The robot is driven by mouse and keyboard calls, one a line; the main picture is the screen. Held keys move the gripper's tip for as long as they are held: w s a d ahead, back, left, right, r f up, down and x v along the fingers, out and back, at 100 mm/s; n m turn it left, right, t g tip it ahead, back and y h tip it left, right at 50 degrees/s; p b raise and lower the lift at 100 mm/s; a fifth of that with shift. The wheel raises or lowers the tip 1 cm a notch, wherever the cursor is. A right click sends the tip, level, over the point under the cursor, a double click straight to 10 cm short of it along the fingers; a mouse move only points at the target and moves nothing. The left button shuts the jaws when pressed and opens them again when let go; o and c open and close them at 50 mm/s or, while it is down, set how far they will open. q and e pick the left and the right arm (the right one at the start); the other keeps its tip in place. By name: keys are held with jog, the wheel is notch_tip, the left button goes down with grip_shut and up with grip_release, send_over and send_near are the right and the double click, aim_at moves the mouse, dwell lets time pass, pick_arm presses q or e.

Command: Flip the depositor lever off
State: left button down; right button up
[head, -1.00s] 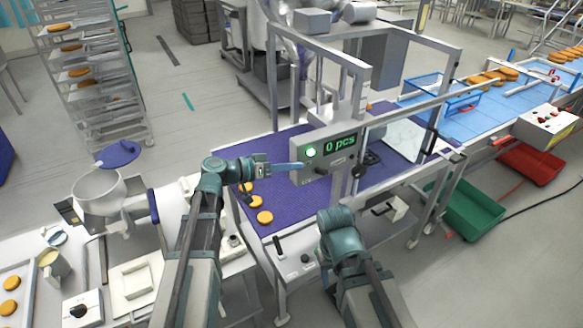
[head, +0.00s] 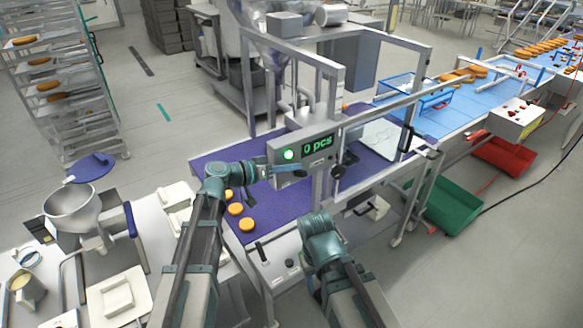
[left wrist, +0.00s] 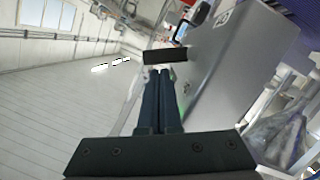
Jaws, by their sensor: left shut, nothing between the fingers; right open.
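A grey control box (head: 303,150) with a lit green button (head: 289,155) and a display reading "0 pcs" stands on the frame over the purple belt. My left gripper (head: 297,170) is shut and empty, in front of the box's lower face. In the left wrist view its closed fingers (left wrist: 158,100) point along the grey box (left wrist: 235,65). A black bar (left wrist: 165,56) lies just beyond the fingertips; I cannot tell if it is the lever or if they touch. My right gripper (head: 319,226) is low at the belt's near side, open, its fingers hard to make out.
Several round buns (head: 236,209) lie on the purple belt (head: 275,207) below my left arm. A metal frame post (head: 318,190) stands right of the gripper. A black knob (head: 338,172) sits beside the box. Green (head: 452,203) and red (head: 500,157) crates are at right.

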pick_arm(q)
jog(key=shift+s+d+f+m, duration=0.25)
jog(key=shift+s+m, duration=0.05)
jog(key=shift+m, duration=0.4)
jog(key=shift+s+d+f+m+t+y+b, duration=0.3)
jog(key=shift+s+f+m+t+y+b, duration=0.25)
jog(key=shift+m, duration=0.65)
jog(key=m, duration=0.1)
jog(key=f+m+t+b, duration=0.1)
jog(key=m, duration=0.1)
jog(key=f+m+y+b, duration=0.1)
jog(key=shift+s+d+f+m+t, duration=0.1)
jog(key=shift+s+d+m+t, duration=0.2)
jog(key=shift+m+t, duration=0.1)
jog(key=shift+s, duration=0.1)
